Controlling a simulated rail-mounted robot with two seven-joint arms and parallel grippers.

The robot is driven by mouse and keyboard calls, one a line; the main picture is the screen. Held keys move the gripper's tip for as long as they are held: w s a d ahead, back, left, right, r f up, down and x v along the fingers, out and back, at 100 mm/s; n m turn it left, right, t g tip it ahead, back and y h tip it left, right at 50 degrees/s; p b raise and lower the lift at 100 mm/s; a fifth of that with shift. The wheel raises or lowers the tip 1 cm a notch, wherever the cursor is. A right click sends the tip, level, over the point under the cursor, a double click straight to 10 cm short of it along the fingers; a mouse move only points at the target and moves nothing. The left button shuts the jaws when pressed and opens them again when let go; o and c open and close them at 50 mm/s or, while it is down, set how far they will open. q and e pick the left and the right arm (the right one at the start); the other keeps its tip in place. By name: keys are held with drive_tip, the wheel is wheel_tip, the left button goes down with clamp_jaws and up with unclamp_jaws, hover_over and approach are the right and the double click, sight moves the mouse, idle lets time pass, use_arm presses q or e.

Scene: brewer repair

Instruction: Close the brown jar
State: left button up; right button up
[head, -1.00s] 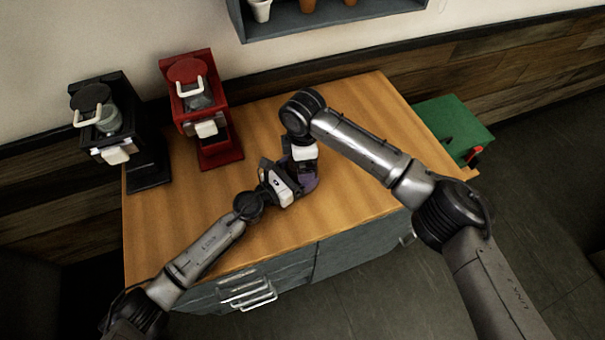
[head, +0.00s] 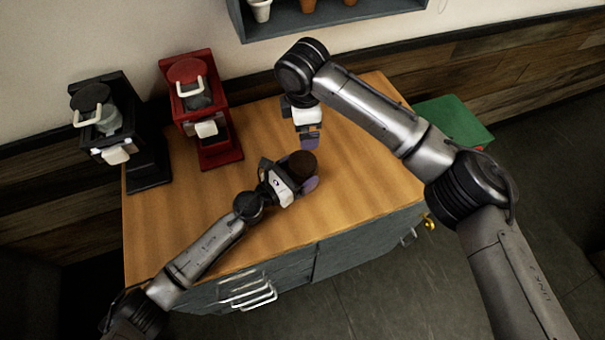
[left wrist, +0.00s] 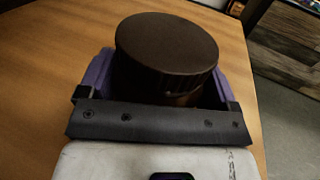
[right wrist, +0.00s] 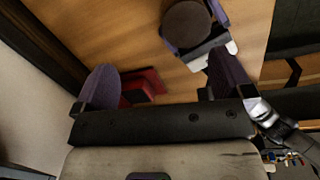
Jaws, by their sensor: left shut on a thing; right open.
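The brown jar (left wrist: 155,94) stands upright between the purple fingers of my left gripper (left wrist: 160,85), which is shut on it. A round dark brown lid (left wrist: 167,42) sits on top and looks level; whether it is tight I cannot tell. In the head view the lid (head: 302,163) shows above my left gripper (head: 296,184), near the middle of the table. My right gripper (head: 308,141) is open and empty, above the table behind the jar, apart from the lid. In the right wrist view the lid (right wrist: 186,22) is beyond the spread fingers of my right gripper (right wrist: 165,88).
A red brewer (head: 204,107) and a black brewer (head: 118,130) stand at the table's back left. A green box (head: 453,122) is beyond the right edge. A wall shelf (head: 330,22) holds pots. The wooden table (head: 175,225) is clear around the jar.

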drive_tip(key=w+d+r+n+t+h, duration=0.2)
drive_tip(key=w+r+n+t+h, duration=0.1)
drive_tip(key=w+r+t, duration=0.95)
drive_tip(key=a+r+n+t+y, duration=0.4)
drive_tip(key=a+r+n+y, duration=0.2)
drive_tip(key=a+n+y, duration=0.55)
drive_tip(key=s+a+f+n+g+y, duration=0.5)
drive_tip(key=s+f+n+g, duration=0.55)
drive_tip(key=n, duration=0.95)
drive_tip(key=s+d+f+n+g+h, duration=0.1)
drive_tip(key=d+f+n+g+h, duration=0.1)
drive_tip(key=d+f+h, duration=0.1)
drive_tip(key=s+d+f+n+g+h, duration=0.1)
drive_tip(key=d+f+n+g+h, duration=0.2)
drive_tip(key=d+f+h, duration=0.1)
drive_tip(key=s+d+f+n+g+h, duration=0.2)
drive_tip(key=d+f+n+h, duration=0.1)
drive_tip(key=d+h, duration=0.2)
drive_tip(key=shift+d+f+h, duration=0.35)
drive_tip(key=shift+d+f, duration=0.05)
drive_tip(key=shift+d, duration=0.35)
drive_tip(key=shift+s+d+g, duration=0.2)
drive_tip(key=shift+g, duration=0.1)
